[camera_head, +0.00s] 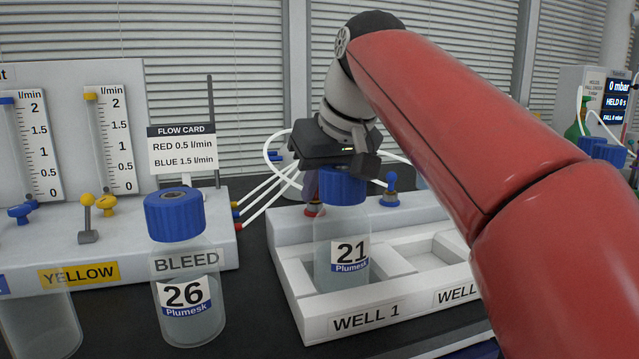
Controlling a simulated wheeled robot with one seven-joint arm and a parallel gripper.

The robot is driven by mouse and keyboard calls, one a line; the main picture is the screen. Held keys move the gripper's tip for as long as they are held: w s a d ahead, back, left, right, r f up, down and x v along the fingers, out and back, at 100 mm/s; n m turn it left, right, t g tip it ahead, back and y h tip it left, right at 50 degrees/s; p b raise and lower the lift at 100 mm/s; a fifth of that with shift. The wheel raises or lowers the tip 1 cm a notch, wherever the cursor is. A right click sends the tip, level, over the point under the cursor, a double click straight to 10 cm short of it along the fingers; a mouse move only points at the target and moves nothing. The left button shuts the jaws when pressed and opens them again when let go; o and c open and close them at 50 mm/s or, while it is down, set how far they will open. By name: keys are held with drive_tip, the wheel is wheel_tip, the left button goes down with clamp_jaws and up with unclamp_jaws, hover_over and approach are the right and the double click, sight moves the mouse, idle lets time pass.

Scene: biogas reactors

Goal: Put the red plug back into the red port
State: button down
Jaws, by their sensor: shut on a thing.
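My gripper (338,164) is at the blue cap of bottle 21 (342,252), with one dark finger overlapping the cap's upper right edge. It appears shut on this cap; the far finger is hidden. The bottle is upright in the WELL 1 compartment of the white tray (316,308). Behind and left of the bottle, a red fitting (313,210), apparently the red port, shows low on the pale block. A purplish shape stands just above it, partly hidden by the bottle and gripper. I cannot make out a separate red plug.
A blue plug (390,188) stands on the pale block right of bottle 21. Bottle 26 (187,285) stands at the front left, before the flow panel (190,252). White tubes (262,195) run behind the tray. The compartment right of WELL 1 looks empty.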

drive_tip(key=shift+f, duration=0.1)
drive_tip(key=c, duration=1.3)
unclamp_jaws()
drive_tip(key=p+v, duration=0.2)
drive_tip(key=v, duration=0.6)
drive_tip(key=shift+w+f, duration=0.1)
